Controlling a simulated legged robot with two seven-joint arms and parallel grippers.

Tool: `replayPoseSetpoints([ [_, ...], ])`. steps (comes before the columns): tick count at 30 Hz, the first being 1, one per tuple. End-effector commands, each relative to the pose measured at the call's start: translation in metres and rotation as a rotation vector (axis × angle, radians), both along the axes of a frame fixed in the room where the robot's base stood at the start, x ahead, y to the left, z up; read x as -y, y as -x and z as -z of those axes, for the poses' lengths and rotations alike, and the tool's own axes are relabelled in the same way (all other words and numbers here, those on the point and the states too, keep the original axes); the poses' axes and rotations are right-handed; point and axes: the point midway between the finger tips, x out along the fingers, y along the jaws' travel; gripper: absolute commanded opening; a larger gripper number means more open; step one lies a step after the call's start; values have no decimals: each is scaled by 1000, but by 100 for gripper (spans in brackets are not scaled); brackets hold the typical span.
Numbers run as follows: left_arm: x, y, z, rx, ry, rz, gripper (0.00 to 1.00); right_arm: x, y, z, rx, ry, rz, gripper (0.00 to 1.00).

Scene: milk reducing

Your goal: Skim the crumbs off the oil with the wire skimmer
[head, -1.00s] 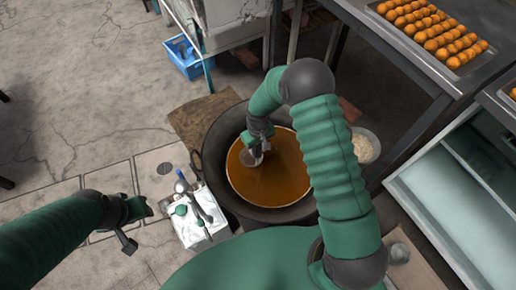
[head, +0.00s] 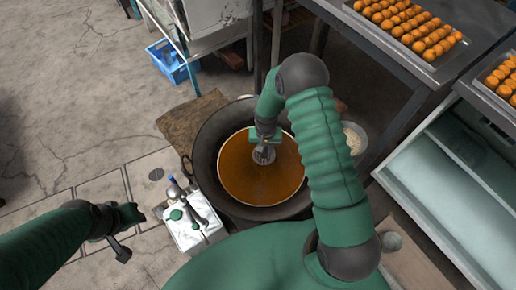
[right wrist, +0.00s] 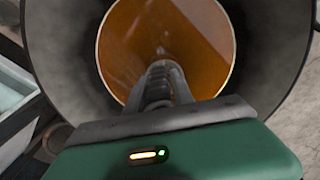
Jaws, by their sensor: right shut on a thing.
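A wide dark wok (head: 207,137) holds a round pool of orange-brown oil (head: 262,185). My right gripper (head: 265,139) is over the far part of the oil, shut on the wire skimmer (head: 264,156), whose greyish round head shows at the oil surface. I cannot tell how deep it sits. In the right wrist view the gripper's fingers (right wrist: 163,82) point at the oil (right wrist: 185,40); the skimmer is not distinct there. Faint pale streaks show on the oil, but no clear crumbs. My left gripper (head: 128,233) is open and empty, left of the wok.
A white stand (head: 186,235) with a ladle-like tool and a blue-tipped item is left of the wok. A pale-filled bowl (head: 354,138) is right of it. A tray of orange balls (head: 410,25) is on the metal table. A blue crate (head: 171,62) is on the floor.

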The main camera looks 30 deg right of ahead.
Motion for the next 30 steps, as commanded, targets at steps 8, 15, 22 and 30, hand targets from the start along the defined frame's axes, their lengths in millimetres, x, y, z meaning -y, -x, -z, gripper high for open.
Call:
replayPoseSetpoints([
  [8, 0, 0, 33, -1, 0, 0, 36, -1, 0, 39, 0, -1, -4, 0],
  [15, 0, 0, 56, -1, 0, 0, 36, -1, 0, 67, 1, 0, -5, 0],
  [22, 0, 0, 62, 0, 0, 0, 36, 23, -20, 62, 3, 1, -4, 0],
  [30, 0, 0, 76, 0, 0, 0, 36, 47, -41, 63, 3, -1, -4, 0],
])
